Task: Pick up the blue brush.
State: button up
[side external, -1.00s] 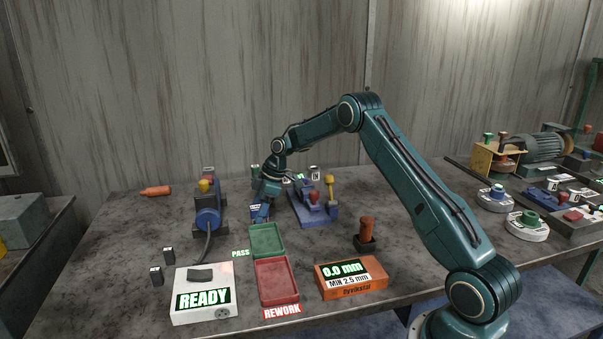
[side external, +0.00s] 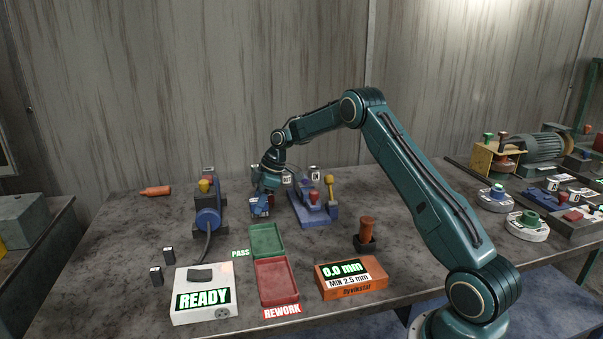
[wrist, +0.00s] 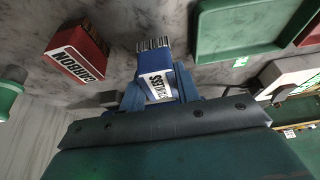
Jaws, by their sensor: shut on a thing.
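The blue brush (wrist: 158,82) has a white label with dark lettering and a short bristle end pointing away from me in the wrist view. My gripper (wrist: 150,102) is shut on it. In the side view my gripper (side external: 262,196) is over the table behind the green tray, with the blue brush (side external: 260,208) small and partly hidden at its tip. Whether the brush touches the table is hard to tell. A red brush block labelled CARBON (wrist: 78,54) stands to the left in the wrist view, apart from my gripper.
The green PASS tray (side external: 266,241) and red REWORK tray (side external: 277,283) lie in front.

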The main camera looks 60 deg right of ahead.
notch_tip(320, 180, up, 8)
jog(key=shift+f, duration=0.1)
dwell(0.6)
jog(key=o, duration=0.4)
jog(key=shift+c, duration=1.3)
jog(key=shift+s+d, duration=0.15)
jog(key=shift+d, duration=0.35)
jog(key=s+d+r+m+h, duration=0.1)
jog(key=s+d+r+m, duration=0.1)
jog(key=d, duration=0.3)
jog(key=s+d+r+m+t+h, duration=0.1)
jog(key=s+d+r+m, duration=0.1)
jog(key=s+d+m, duration=0.1)
jog(key=s+d+r+m+h, duration=0.1)
jog(key=s+d+r+m, duration=0.1)
jog(key=d+m, duration=0.2)
jog(key=shift+s+d, duration=0.4)
jog(key=shift+d, duration=1.5)
